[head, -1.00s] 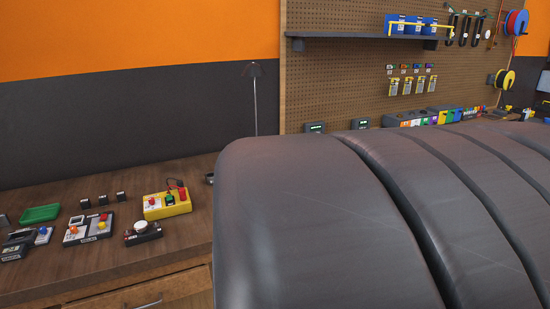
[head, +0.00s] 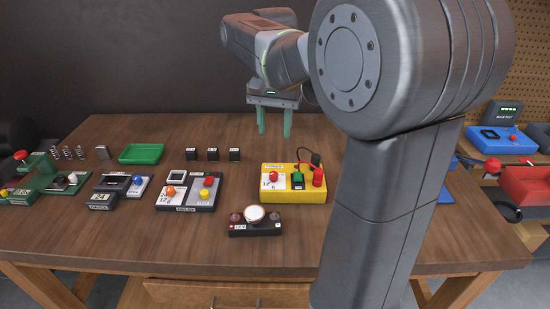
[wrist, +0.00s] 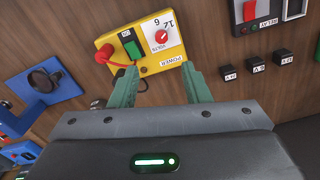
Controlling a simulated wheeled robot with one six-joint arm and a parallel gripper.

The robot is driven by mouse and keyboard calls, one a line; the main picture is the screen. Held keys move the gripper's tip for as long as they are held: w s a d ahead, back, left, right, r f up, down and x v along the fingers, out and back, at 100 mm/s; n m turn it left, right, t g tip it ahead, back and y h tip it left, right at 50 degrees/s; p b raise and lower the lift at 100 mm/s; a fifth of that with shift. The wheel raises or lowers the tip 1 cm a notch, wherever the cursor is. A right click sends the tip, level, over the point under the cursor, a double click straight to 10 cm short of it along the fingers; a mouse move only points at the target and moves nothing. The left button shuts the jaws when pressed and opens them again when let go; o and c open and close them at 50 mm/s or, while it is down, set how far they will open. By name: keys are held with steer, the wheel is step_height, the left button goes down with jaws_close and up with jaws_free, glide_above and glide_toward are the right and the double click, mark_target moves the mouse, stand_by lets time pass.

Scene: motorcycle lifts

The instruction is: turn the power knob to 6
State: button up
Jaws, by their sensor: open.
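The yellow power box (head: 315,197) stands on the wooden bench in the head view. It also shows at the top of the wrist view (wrist: 150,69), labelled POWER. Its red power knob (wrist: 161,36) sits on a white dial plate marked VOLTS, with 6 and a second number printed near it; which mark the knob points at is too small to tell. The knob also shows in the head view (head: 273,176). My gripper (head: 275,131) is open and empty, above and behind the box, its green fingers apart. In the wrist view its fingertips (wrist: 159,70) are apart from the knob.
On the box are a green switch (wrist: 131,46) and red plugs with a cable. A lamp module (head: 255,222) stands in front of the box, and a relay board (head: 188,194) to its left. Three small black blocks (head: 213,154) and a green tray (head: 141,153) lie farther back.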

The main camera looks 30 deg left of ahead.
mark_target(274, 173)
step_height(274, 173, down, 14)
steer(key=shift+a+r, duration=0.1)
steer(key=shift+r, duration=0.1)
stand_by(0.4)
jaws_close()
